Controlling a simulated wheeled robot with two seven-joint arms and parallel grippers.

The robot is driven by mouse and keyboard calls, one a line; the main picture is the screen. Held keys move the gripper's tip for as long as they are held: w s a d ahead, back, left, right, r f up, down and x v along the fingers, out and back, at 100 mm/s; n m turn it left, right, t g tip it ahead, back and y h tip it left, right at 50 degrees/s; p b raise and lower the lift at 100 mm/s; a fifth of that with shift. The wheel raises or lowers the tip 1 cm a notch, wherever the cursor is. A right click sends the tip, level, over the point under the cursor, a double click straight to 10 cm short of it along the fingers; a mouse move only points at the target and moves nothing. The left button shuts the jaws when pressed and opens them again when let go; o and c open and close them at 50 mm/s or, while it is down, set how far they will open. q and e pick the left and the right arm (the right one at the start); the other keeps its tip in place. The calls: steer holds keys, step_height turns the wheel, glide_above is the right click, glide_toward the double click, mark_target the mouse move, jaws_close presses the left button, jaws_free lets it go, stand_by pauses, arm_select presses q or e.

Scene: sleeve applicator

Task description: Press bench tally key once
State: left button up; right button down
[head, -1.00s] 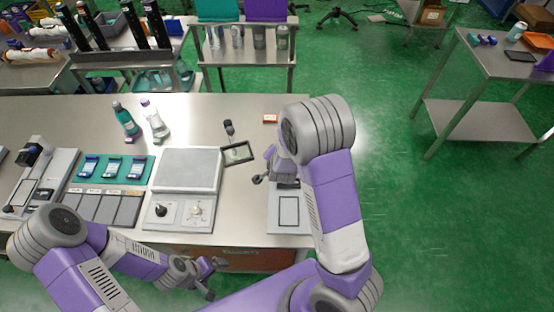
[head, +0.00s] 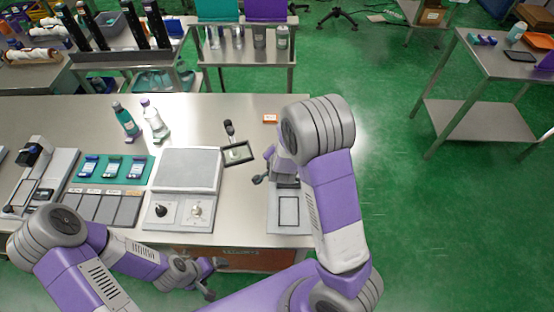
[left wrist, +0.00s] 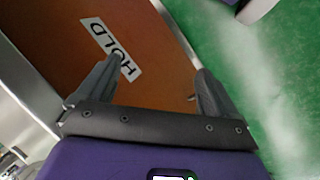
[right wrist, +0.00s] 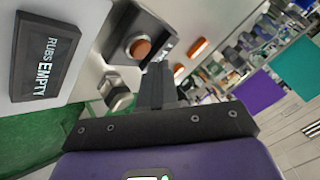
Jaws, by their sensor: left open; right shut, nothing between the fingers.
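In the right wrist view, a dark housing with a round orange-brown button (right wrist: 140,47), apparently the tally key, stands on the bench just beyond my right fingers. My right gripper (right wrist: 158,68) is shut and empty, its tips close to the housing; I cannot tell whether they touch it. In the head view my right wrist hides the button. My left gripper (head: 209,279) is open and empty at the bench's front edge. In the left wrist view, its fingers (left wrist: 155,80) are spread before an orange-brown panel marked HOLD (left wrist: 110,48).
A plate (right wrist: 45,55) reading "RUBS EMPTY" lies beside the housing. A dark frame (head: 238,153), a pale square platform (head: 188,168) and two bottles (head: 124,118) stand left on the bench (head: 195,115). Green floor lies right.

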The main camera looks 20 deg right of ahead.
steer(key=shift+f, duration=0.1)
steer(key=shift+f+b, duration=0.35)
steer(key=shift+b, duration=0.15)
steer(key=shift+f+b, duration=0.4)
steer(key=shift+b, duration=0.05)
stand_by(0.5)
stand_by(0.4)
steer(key=shift+r+p, duration=0.7)
steer(key=shift+r, duration=0.15)
steer(key=shift+r, duration=0.15)
step_height(320, 180, up, 5)
steer(key=p, duration=0.4)
